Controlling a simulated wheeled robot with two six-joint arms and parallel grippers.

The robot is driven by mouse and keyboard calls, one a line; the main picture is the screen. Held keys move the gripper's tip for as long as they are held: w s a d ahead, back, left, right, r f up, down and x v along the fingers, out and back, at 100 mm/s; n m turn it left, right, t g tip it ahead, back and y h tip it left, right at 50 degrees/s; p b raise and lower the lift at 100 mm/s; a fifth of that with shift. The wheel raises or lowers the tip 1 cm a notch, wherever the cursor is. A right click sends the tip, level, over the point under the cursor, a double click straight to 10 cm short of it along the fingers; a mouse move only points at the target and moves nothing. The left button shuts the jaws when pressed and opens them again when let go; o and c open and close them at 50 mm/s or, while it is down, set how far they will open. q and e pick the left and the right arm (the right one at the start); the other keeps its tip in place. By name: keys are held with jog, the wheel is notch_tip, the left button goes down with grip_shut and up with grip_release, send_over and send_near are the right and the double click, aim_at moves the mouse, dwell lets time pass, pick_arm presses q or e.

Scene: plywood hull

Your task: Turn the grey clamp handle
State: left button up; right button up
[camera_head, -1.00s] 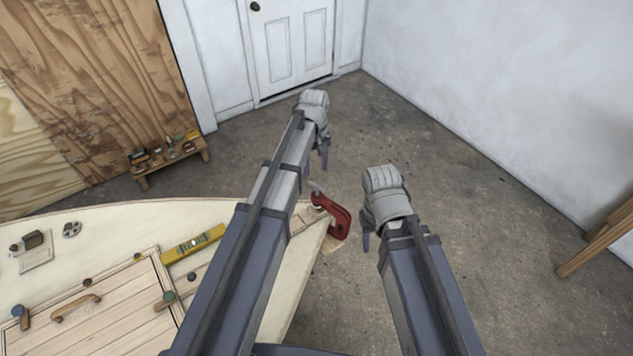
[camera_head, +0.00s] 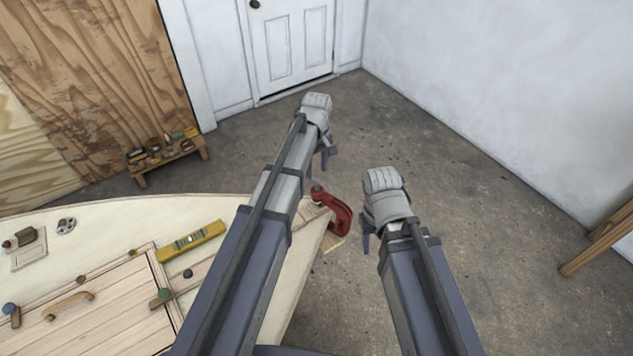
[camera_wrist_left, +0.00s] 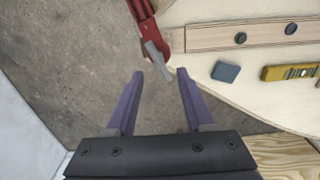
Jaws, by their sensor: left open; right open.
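The red clamp (camera_head: 339,213) grips the right corner of the pale plywood hull top. Its grey handle (camera_head: 317,190) shows small beside my left arm in the head view. In the left wrist view the clamp (camera_wrist_left: 143,12) is at the top, with the grey handle (camera_wrist_left: 157,60) slanting down towards the gap between my fingers. My left gripper (camera_head: 320,164) is open and empty, and it also shows in the left wrist view (camera_wrist_left: 160,74). The handle lies just beyond its fingertips; I cannot tell the height between them. My right gripper (camera_head: 366,232) is open, right of the clamp and apart from it.
A yellow level (camera_head: 190,243), a wooden hatch (camera_head: 110,318) and small fittings are on the hull top. A blue block (camera_wrist_left: 225,72) lies near the clamp. A low bench with small items (camera_head: 168,158) stands by the wall.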

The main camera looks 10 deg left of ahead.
aim_at(316, 180)
pick_arm(q)
notch_tip(316, 180, down, 4)
jog(key=b, duration=0.3)
jog(key=shift+f, duration=0.15)
grip_shut()
dwell(0.4)
